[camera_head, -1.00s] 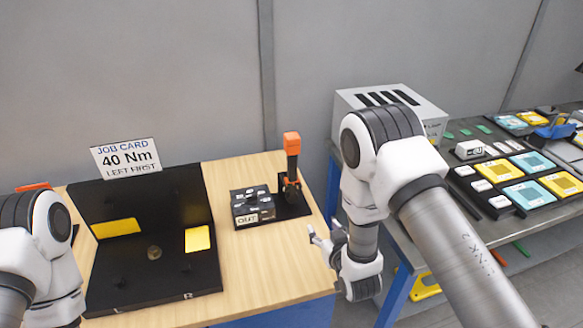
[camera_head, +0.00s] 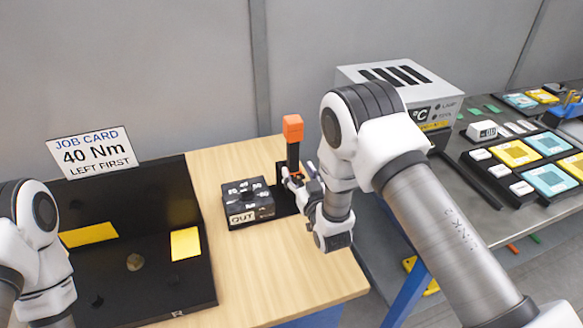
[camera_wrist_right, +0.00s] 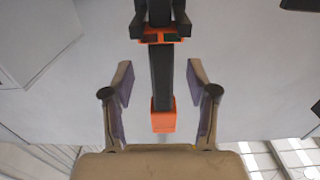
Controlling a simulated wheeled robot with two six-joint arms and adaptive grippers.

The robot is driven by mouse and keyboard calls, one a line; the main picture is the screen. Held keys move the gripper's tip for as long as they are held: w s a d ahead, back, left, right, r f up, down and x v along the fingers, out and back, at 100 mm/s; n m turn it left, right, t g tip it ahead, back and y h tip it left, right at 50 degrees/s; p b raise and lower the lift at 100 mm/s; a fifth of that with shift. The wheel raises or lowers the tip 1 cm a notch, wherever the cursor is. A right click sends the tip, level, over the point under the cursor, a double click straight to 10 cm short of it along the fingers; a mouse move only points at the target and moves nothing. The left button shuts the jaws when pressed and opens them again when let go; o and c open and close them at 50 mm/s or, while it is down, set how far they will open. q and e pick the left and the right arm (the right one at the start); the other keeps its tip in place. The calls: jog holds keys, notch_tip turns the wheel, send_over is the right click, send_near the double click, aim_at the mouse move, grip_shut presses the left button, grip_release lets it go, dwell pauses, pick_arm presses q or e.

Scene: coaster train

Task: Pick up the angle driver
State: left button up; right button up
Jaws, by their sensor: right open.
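The angle driver (camera_head: 293,140) stands upright in a black stand (camera_head: 287,208) on the wooden table, with an orange block on top of a dark shaft. My right gripper (camera_head: 297,178) is at the driver's lower part and partly hides it. In the right wrist view, the open fingers (camera_wrist_right: 161,80) are on either side of the driver's dark shaft (camera_wrist_right: 161,75), with visible gaps on both sides. How deep the shaft sits between them is hard to tell. My left arm shows at the left edge, but its gripper is out of view.
A black case marked OUT (camera_head: 248,202) stands just left of the driver. A black fixture (camera_head: 185,285) with yellow pads and a job card (camera_head: 97,152) are further left. A grey metal bench (camera_head: 500,225) with trays and a grey box (camera_head: 410,85) is to the right.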

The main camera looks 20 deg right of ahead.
aim_at(295, 165)
jog(key=w, duration=0.1)
jog(key=w+p, duration=0.2)
jog(key=w, duration=0.1)
jog(key=shift+a+r, duration=0.15)
jog(key=shift+r, duration=0.15)
jog(key=shift+w, duration=0.25)
jog(key=shift+w+f, duration=0.15)
jog(key=shift+f, duration=0.1)
grip_shut()
jog(key=shift+r, duration=0.2)
jog(key=shift+w, duration=0.1)
